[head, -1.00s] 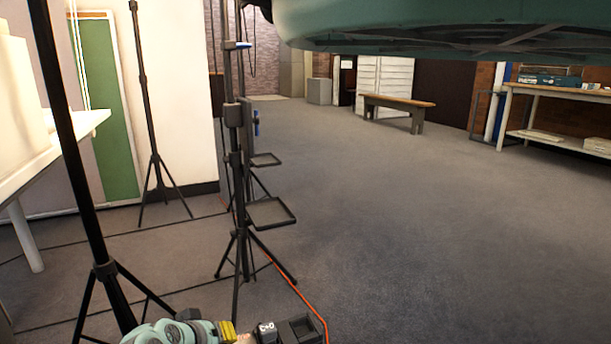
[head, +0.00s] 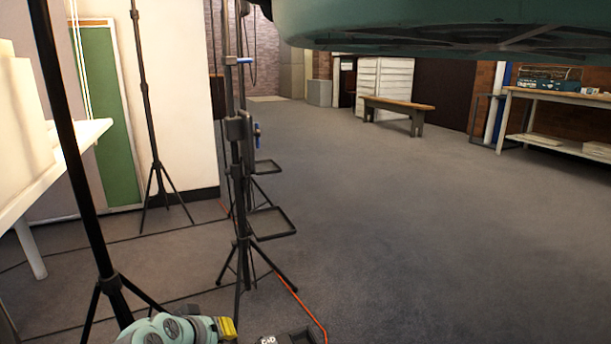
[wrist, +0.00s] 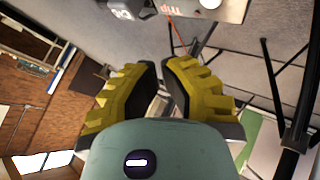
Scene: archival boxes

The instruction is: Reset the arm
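My arm shows at the bottom edge of the head view, low and left of centre. The yellow finger part of my gripper (head: 228,328) is at its right end, mostly cut off by the frame edge. In the wrist view my gripper (wrist: 161,75) has two yellow ribbed fingers with black inner pads. The pads stand close together with a narrow gap. Nothing held shows between them, only background. How far the fingers are apart is hard to judge.
Black tripod stands (head: 240,185) with small trays rise just beyond my arm. A white table (head: 85,150) is at left. An orange cable (head: 300,298) runs along the floor. A bench (head: 400,106) and shelf table (head: 555,96) stand farther back. Open carpet (head: 430,230) fills the right.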

